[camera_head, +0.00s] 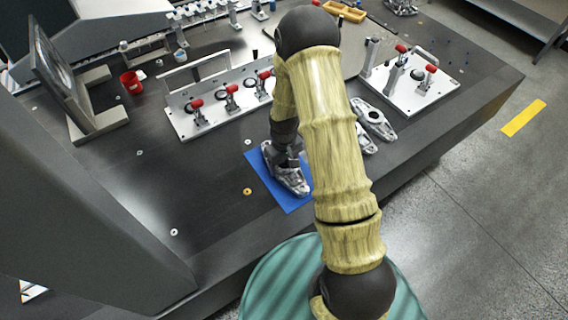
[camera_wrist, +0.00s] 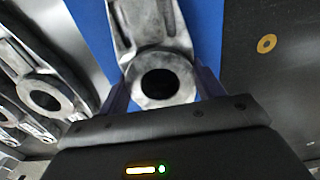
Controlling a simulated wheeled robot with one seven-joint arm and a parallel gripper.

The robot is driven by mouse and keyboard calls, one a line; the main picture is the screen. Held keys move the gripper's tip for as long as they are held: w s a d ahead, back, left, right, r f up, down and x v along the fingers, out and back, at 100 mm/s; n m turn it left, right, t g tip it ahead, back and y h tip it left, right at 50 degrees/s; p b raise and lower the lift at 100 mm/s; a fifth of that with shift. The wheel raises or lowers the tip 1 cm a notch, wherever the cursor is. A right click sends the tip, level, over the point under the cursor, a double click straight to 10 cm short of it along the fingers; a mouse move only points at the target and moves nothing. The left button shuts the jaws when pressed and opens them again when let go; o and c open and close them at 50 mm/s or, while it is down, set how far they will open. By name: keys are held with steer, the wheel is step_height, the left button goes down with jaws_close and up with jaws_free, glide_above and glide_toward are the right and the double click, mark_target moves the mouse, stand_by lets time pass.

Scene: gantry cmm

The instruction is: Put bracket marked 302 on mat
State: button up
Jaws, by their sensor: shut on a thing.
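A silver metal bracket (camera_head: 291,180) lies on or just above the blue mat (camera_head: 294,204) in the head view; I cannot tell whether it touches. My gripper (camera_head: 284,150) is over the bracket's far part. In the wrist view, my gripper (camera_wrist: 161,92) is shut on the round, holed end of the bracket (camera_wrist: 160,62), with a finger on each side. The blue mat (camera_wrist: 207,35) shows behind it. No marking such as 302 can be read on the bracket. Other silver brackets (camera_head: 373,120) lie right of my arm, and also show at the left of the wrist view (camera_wrist: 42,92).
A fixture plate with red-handled clamps (camera_head: 222,108) stands behind the mat, and a second clamp plate (camera_head: 410,85) stands to the right. A red cup (camera_head: 131,83) and a dark upright frame (camera_head: 62,80) are at the left. The dark table left of the mat is mostly clear.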

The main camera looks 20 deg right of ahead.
steer(key=shift+f, duration=0.3)
steer(key=o, duration=1.4)
steer(key=shift+c, duration=0.2)
steer(key=shift+r, duration=0.1)
step_height(320, 180, up, 12)
steer(key=shift+r, duration=0.1)
